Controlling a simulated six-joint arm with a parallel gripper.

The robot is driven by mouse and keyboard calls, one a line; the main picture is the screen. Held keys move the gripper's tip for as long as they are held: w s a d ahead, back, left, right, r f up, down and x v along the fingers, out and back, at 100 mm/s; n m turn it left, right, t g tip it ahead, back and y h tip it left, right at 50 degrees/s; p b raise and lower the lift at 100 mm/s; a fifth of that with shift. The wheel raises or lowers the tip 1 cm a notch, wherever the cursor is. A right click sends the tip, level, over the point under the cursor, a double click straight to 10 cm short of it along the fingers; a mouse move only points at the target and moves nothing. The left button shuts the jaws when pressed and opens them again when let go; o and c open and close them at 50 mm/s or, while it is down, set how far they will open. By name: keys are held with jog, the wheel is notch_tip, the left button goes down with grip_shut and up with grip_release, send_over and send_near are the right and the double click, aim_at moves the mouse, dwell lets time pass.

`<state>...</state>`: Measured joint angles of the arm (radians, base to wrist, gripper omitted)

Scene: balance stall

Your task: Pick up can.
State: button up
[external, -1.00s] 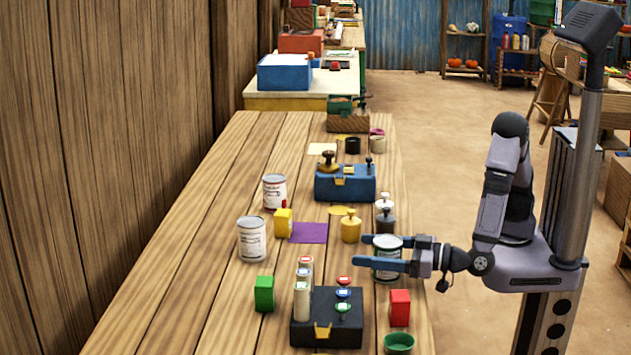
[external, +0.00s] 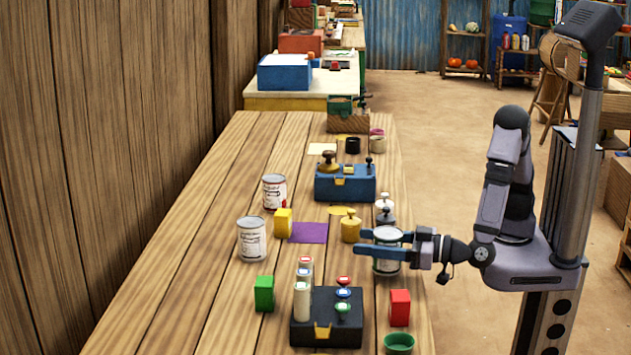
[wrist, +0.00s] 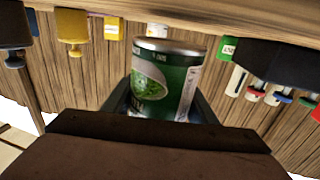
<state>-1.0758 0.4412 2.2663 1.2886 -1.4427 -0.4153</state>
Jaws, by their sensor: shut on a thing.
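A green-labelled can (external: 387,266) with a silver rim is near the right edge of the wooden table. My gripper (external: 380,245) is shut on it, with one blue finger on each side. In the wrist view the can (wrist: 168,82) is upright, or nearly so, between the fingers, and its lower end is hidden behind the gripper body. I cannot tell whether its base is clear of the table. Two other cans with white labels, one at the left (external: 251,240) and one farther back (external: 274,192), stand on the table.
A dark block (external: 327,333) with several coloured-top pegs stands in front. A red block (external: 400,308) and a green bowl (external: 398,343) are near the can. Yellow (external: 351,228) and grey (external: 385,215) knobbed weights stand just behind it. The table's left side is mostly clear.

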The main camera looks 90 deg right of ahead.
notch_tip(320, 180, up, 26)
jog(key=p, duration=1.9)
jog(key=shift+r+p, duration=0.25)
jog(key=shift+p, duration=0.1)
notch_tip(320, 180, down, 19)
jog(key=b, duration=1.8)
jog(key=shift+r+b, duration=0.2)
jog(key=shift+b, duration=0.1)
jog(key=shift+f+b, duration=0.55)
jog(key=shift+f, duration=4.25)
